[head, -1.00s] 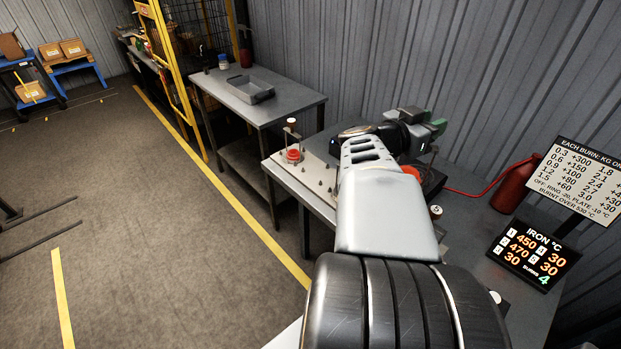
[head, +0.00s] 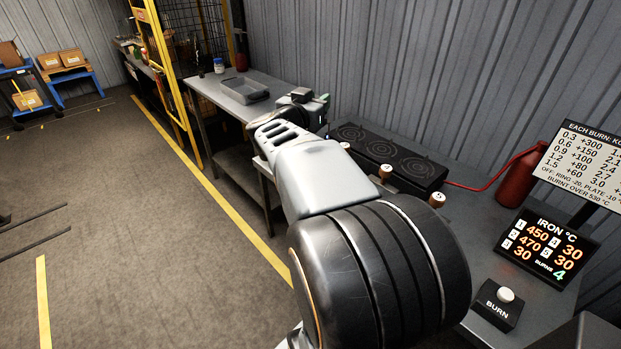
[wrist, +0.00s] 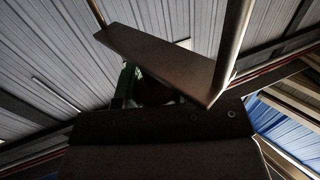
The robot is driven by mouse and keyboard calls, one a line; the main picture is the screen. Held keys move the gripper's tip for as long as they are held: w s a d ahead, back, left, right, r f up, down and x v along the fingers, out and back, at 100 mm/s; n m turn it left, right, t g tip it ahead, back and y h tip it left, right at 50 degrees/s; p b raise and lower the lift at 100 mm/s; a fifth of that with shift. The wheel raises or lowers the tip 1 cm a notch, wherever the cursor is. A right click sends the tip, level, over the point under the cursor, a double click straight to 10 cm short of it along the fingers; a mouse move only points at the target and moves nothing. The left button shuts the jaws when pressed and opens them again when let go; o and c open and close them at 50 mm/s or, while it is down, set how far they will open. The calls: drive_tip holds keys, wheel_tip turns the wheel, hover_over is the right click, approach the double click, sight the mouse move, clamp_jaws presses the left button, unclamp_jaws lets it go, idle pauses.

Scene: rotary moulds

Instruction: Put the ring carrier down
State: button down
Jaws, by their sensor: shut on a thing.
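My gripper (head: 316,104) is at the end of my arm in the head view, above the bench near the grey wall, with a green part showing on it. In the wrist view, a flat grey bar with two rods, which seems to be the ring carrier (wrist: 165,55), is right in front of my gripper. The jaws are shut on it. The ring carrier cannot be made out in the head view, where my arm hides it. What lies directly below it is hidden too.
A black hotplate (head: 388,152) with three round burners stands at the back of the bench. A side table (head: 205,83) with a grey tray (head: 245,90) is farther left.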

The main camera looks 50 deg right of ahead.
drive_tip(key=w+d+f+t+b, duration=0.1)
drive_tip(key=w+d+f+b, duration=0.3)
drive_tip(key=w+d+f, duration=0.6)
drive_tip(key=shift+w+f+n, duration=0.15)
drive_tip(key=shift+f+n, duration=0.15)
drive_tip(key=shift+f, duration=1.55)
drive_tip(key=c, duration=1.3)
unclamp_jaws()
drive_tip(key=shift+f, duration=0.2)
drive_tip(key=o, duration=0.5)
drive_tip(key=shift+r, duration=0.15)
